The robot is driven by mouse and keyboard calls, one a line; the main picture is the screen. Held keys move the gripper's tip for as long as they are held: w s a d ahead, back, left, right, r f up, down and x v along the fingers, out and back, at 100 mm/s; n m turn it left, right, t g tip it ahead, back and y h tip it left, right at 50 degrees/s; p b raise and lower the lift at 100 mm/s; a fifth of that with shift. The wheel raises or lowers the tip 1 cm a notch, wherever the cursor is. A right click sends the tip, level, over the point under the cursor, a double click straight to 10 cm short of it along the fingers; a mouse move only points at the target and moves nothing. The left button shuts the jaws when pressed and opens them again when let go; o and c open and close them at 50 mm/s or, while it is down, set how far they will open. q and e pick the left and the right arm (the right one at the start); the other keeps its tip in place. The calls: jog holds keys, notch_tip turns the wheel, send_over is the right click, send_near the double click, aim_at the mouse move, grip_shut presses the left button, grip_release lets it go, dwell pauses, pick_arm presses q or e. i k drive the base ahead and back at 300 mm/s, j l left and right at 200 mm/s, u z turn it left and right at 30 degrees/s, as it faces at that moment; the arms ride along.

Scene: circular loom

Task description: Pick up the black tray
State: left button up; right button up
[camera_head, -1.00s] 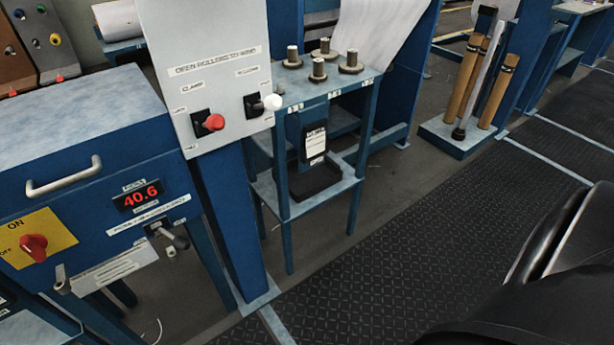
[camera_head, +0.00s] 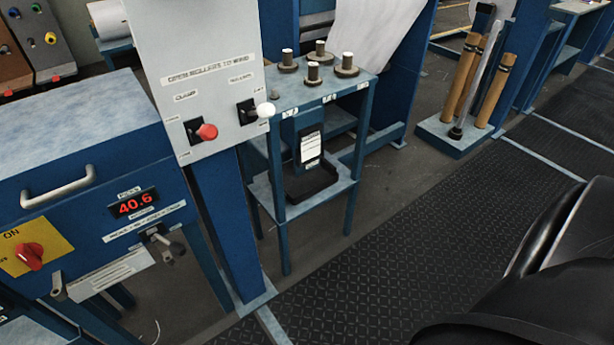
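The black tray (camera_head: 313,184) sits on the lower shelf of a small blue stand. Its low rim shows, and an upright black panel with a white label (camera_head: 311,149) stands at its back. The stand's front leg and top partly frame it. Neither gripper shows in the head view. A dark, rounded black shape fills the lower right corner, and I cannot tell a gripper on it.
The blue stand (camera_head: 328,93) carries several metal-pegged discs on top. A control panel (camera_head: 200,70) with red and white knobs stands just left. A rack of wooden rollers (camera_head: 470,85) is at the right. The dark mat (camera_head: 400,225) in front is clear.

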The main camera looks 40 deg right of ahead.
aim_at(297, 190)
jog(key=i+l, duration=0.1)
jog(key=l, duration=0.25)
jog(key=i+l+z, duration=0.1)
jog(key=l, duration=0.3)
jog(key=i+l, duration=0.1)
jog(key=l, duration=0.25)
jog(key=i+l+z, duration=0.1)
jog(key=l, duration=0.25)
jog(key=i+l, duration=0.15)
jog(key=l, duration=0.2)
jog(key=z, duration=0.05)
